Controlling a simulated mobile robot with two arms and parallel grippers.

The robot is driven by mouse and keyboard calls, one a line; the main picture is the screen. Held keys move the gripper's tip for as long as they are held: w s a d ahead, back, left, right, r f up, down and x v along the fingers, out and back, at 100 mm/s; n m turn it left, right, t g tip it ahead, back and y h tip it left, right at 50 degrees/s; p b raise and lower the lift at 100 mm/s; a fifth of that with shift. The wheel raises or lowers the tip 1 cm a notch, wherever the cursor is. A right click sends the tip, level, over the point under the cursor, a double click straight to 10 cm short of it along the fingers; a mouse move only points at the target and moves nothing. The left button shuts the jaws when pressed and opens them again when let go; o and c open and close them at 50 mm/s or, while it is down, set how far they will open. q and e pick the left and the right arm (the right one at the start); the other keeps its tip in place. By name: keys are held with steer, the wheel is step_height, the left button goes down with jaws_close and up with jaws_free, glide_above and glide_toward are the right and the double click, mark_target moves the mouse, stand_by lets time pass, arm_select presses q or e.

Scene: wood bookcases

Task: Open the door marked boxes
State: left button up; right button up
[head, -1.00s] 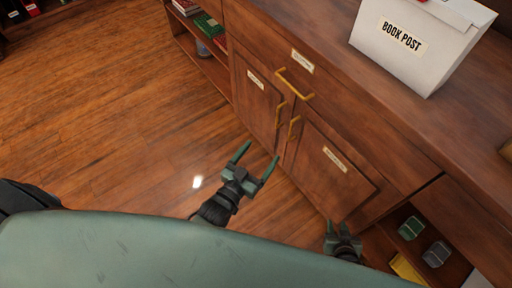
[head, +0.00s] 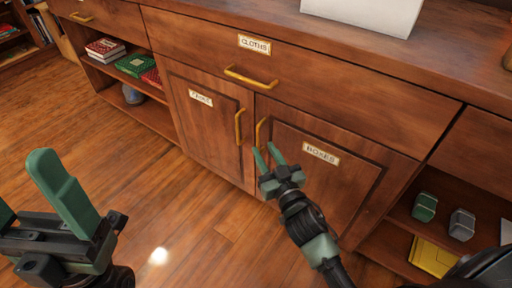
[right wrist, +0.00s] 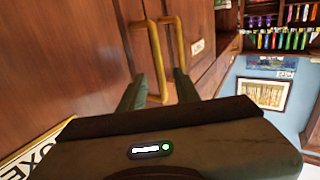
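The door marked BOXES (head: 335,175) is a brown wood panel in the head view, shut, with a white label (head: 321,154) and an upright brass handle (head: 261,131) at its left edge. The handle also shows in the right wrist view (right wrist: 152,55), close ahead of and between the finger directions; contact cannot be told. My right gripper (head: 266,151) is open, its green fingertips at the handle's lower end. My left gripper (head: 22,182) is open and empty over the floor at lower left, one finger partly cut off.
A second door (head: 205,120) with its own brass handle (head: 239,126) stands shut just left. Above is a drawer marked CLOTHS (head: 255,44) with a handle (head: 250,77). Open shelves with books and small boxes flank the doors. The wood floor (head: 195,230) is clear in front.

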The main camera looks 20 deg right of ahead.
mark_target(259, 141)
steer(key=w+b, duration=0.1)
steer(key=w, duration=0.3)
steer(key=shift+a, duration=0.15)
jaws_close()
stand_by(1.3)
